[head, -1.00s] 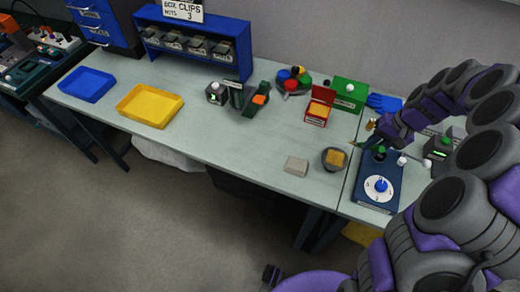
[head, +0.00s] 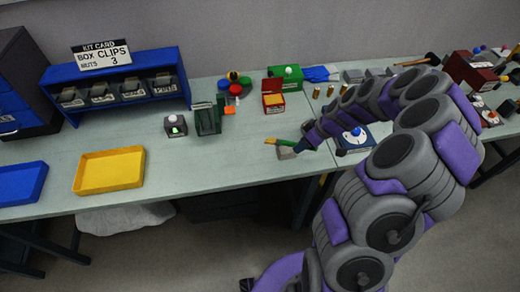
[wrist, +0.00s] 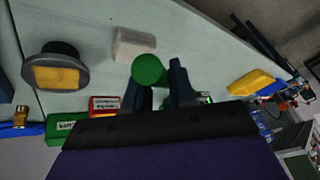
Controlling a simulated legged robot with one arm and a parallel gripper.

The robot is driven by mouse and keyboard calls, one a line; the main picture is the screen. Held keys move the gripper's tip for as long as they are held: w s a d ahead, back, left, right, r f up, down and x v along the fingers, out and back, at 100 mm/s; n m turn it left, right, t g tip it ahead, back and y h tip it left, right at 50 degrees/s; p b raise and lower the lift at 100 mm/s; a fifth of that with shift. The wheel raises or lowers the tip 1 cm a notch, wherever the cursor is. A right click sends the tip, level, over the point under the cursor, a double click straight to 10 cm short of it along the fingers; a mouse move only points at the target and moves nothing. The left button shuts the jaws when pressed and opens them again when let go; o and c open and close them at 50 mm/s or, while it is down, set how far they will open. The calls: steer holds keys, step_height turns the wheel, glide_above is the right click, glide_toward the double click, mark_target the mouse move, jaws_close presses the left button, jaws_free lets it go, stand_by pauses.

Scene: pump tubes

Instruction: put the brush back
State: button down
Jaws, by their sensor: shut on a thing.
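My gripper (head: 301,145) is shut on the brush (head: 276,142) and holds it over the near part of the bench. In the head view the brush shows a green part and a yellow-orange end pointing left. In the wrist view the round green end of the brush (wrist: 148,69) sits between the two dark fingers of my gripper (wrist: 159,84). A pale grey block (head: 287,154) lies on the bench below the brush. It also shows in the wrist view (wrist: 133,44), beside the green end. Much of the bench behind my arm is hidden.
A red box (head: 273,101), green box (head: 284,78) and dark green stand (head: 208,118) are at the back. A yellow tray (head: 109,171) and blue tray (head: 22,183) lie left. The bench between has free room.

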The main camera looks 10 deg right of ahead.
mark_target(273, 139)
steer(key=shift+s+d+f+n+t+y+p, duration=0.7)
steer(key=shift+s+f+n+y, duration=0.65)
steer(key=shift+f+n+y, duration=0.9)
steer(key=shift+n+h, duration=0.25)
steer(key=w, duration=0.1)
steer(key=w+a, duration=0.1)
steer(key=w, duration=0.2)
steer(key=shift+w+a+f+b, duration=0.15)
steer(key=shift+w+a+b, duration=0.05)
steer(key=shift+a+b, duration=0.2)
steer(key=w+a, duration=0.4)
steer(key=a, duration=0.1)
steer(key=w+a, duration=0.2)
steer(key=a, duration=0.1)
steer(key=shift+w+f+b, duration=0.3)
steer(key=shift+w+b, duration=0.05)
steer(key=shift+w, duration=0.05)
steer(key=shift+d+f, duration=0.1)
steer(key=shift+d, duration=0.1)
steer(key=f, duration=0.1)
steer(key=d+f, duration=0.1)
steer(key=f, duration=0.1)
steer(key=shift+d+b, duration=0.1)
steer(key=shift+b, duration=0.2)
steer(key=shift+w+f, duration=0.1)
steer(key=shift+f, duration=0.1)
steer(key=shift+a+r, duration=0.1)
steer(key=shift+a, duration=0.6)
steer(key=shift+f+b, duration=0.2)
steer(key=shift+b, duration=0.1)
